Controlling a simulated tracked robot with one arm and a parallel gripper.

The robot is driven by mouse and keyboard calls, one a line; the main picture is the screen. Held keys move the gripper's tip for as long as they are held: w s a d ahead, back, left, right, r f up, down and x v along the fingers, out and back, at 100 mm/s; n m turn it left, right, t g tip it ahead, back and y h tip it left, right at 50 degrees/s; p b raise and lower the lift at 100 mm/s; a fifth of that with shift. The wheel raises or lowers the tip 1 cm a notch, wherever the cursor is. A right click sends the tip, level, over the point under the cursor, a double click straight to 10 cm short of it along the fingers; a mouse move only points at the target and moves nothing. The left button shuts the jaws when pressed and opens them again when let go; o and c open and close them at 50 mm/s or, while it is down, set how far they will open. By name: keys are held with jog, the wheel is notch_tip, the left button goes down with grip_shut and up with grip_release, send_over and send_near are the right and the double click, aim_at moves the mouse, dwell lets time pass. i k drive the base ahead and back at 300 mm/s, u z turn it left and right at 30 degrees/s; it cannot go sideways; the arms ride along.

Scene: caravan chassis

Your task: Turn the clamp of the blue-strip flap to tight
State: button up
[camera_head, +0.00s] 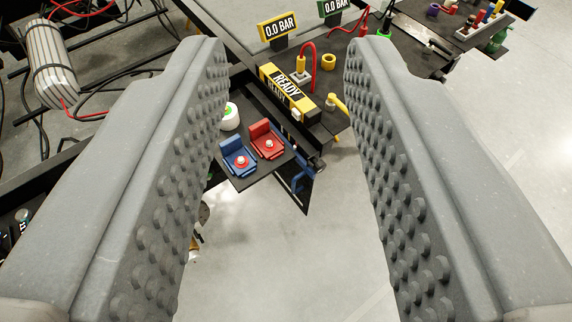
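My gripper (287,70) is open, with its two grey studded fingers at the left and right of the view and nothing between them in its grasp. Between and beyond the fingers, a dark flap (304,198) hangs at the right edge of a dark shelf. A blue strip or part (297,182) shows on it. A small dark, partly metallic fitting (317,165) sits at its upper right; it may be the clamp, but it is too small to tell its setting. My gripper is well short of the flap and touches nothing there.
The shelf (240,183) carries a blue block (238,157) and a red block (267,141). A ribbed cylinder (49,64) lies left. Open floor shows below.

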aim_at(319, 166)
jog(key=z, duration=0.25)
jog(key=k, duration=1)
jog(key=z, duration=0.45)
jog(key=i, duration=1.5)
jog(key=u, duration=0.7)
